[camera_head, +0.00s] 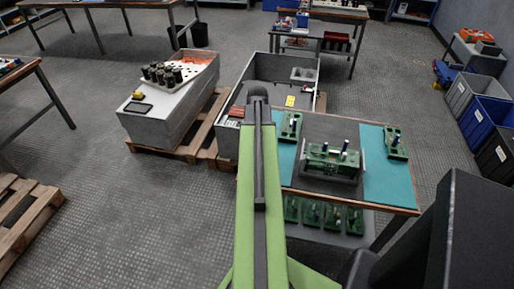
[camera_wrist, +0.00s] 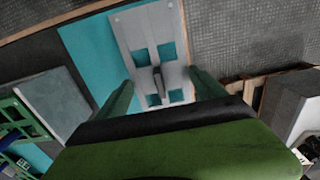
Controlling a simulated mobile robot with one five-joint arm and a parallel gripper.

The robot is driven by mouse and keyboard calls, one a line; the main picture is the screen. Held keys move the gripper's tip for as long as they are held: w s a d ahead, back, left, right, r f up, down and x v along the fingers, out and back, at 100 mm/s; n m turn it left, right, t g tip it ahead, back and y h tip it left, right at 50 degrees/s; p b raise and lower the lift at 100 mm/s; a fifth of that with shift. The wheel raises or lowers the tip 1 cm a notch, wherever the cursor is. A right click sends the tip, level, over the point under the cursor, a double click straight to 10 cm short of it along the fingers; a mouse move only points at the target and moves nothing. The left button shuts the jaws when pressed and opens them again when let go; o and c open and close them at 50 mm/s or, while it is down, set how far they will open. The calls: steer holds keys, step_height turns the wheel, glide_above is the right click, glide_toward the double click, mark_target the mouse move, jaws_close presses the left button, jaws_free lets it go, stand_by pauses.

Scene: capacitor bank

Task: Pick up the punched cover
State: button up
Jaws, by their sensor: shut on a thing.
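The punched cover (camera_wrist: 143,35) is a light grey plate with several square holes and a small dark upright tab in its middle. In the wrist view it lies over a teal mat (camera_wrist: 88,45), which shows through the holes. In the head view my arm hides the cover and the gripper.
The workbench holds a circuit board in a fixture (camera_head: 333,160) and green boards on both mats. Behind it stands an open grey cabinet (camera_head: 262,62). Another cabinet (camera_head: 160,122) with dark capacitors is on the left, on a pallet. Bins (camera_head: 487,112) stand at the right.

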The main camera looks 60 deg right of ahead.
steer(key=r+p, duration=0.1)
steer(key=r, duration=0.1)
steer(key=r+p, duration=0.1)
steer(key=shift+s+r+p, duration=0.3)
steer(key=shift+r, duration=0.05)
steer(key=s+r+p, duration=0.5)
steer(key=s, duration=0.6)
steer(key=shift+d+r+p, duration=0.15)
steer(key=shift+r+p, duration=0.25)
